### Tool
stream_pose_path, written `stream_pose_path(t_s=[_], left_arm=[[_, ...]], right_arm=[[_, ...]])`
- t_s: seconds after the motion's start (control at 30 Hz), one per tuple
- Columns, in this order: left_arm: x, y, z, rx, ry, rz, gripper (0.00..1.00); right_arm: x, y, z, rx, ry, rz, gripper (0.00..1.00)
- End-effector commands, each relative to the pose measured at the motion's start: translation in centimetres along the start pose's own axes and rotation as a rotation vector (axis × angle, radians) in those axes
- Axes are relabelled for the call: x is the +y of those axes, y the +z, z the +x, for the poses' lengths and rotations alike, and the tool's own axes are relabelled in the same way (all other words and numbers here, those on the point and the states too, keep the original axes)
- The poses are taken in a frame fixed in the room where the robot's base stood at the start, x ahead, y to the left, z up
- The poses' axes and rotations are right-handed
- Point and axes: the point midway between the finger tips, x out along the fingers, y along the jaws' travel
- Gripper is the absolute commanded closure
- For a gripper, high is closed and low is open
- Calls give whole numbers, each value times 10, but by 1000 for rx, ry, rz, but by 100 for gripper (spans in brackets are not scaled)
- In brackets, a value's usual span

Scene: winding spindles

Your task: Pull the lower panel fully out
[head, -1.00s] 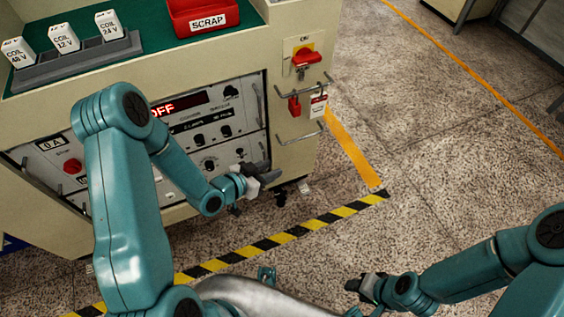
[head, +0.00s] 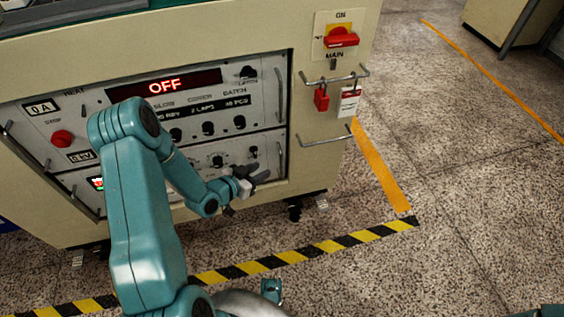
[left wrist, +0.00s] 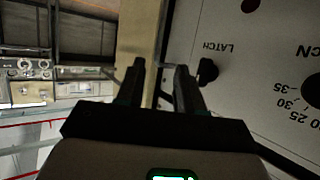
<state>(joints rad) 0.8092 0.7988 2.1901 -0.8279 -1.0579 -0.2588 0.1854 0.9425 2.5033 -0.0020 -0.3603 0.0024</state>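The lower panel (head: 265,145) is a pale plate with dark knobs, set in the cabinet under the upper panel and looking flush with it. A slim metal handle (head: 281,158) stands at its right end. My left arm hides much of its middle. My left gripper (head: 258,176) is in front of the panel's lower right part, near that handle. In the left wrist view its two fingers (left wrist: 158,88) are apart with nothing clearly between them. A black knob (left wrist: 207,70) beside the word LATCH is close to one finger. My right gripper is out of view.
The upper panel (head: 183,103) has a red OFF display. At the right are a red MAIN switch (head: 341,38), a red padlock (head: 321,98), a white tag (head: 349,101) and bar handles (head: 326,138).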

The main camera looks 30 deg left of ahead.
Motion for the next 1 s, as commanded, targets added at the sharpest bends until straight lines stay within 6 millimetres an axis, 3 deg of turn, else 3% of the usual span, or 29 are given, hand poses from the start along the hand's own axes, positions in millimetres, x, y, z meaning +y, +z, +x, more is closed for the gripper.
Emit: stream_pose_path(t_s=[0.2,0.4,0.6,0.9,1.0], left_arm=[[2,2,59,2,6,3,63],[2,0,98,2,5,3,63],[2,-1,115,1,4,1,63],[2,-2,117,0,3,0,63],[2,-2,117,0,3,0,96]], right_arm=[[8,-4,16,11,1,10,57],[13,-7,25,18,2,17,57],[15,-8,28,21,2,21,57],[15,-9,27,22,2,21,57],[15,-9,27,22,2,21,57]])
